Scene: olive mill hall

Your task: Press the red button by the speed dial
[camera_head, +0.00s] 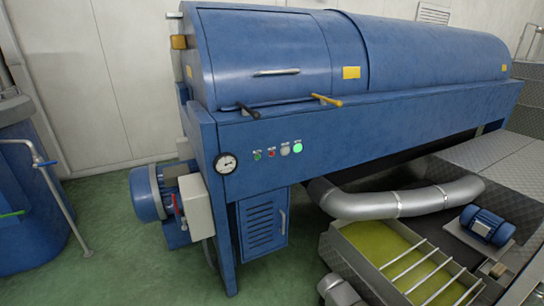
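A small red button (271,153) sits in a row of controls on the blue front beam of a large machine (320,135). A dark green button (257,155) is just left of it. A round pale grey control (285,149) is just right of it; its markings are too small to read, so I cannot tell if it is the speed dial. A bright green lit lamp (298,147) ends the row. A round white-faced gauge (227,163) is further left on the beam. Neither of my grippers is in view.
Two lever handles, one black (248,110) and one yellow (327,100), stick out above the controls. A blue motor (150,194) stands at lower left, a silver pipe (385,204) and a basin of yellow-green liquid (390,250) at lower right. Green floor (110,250) is open at left.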

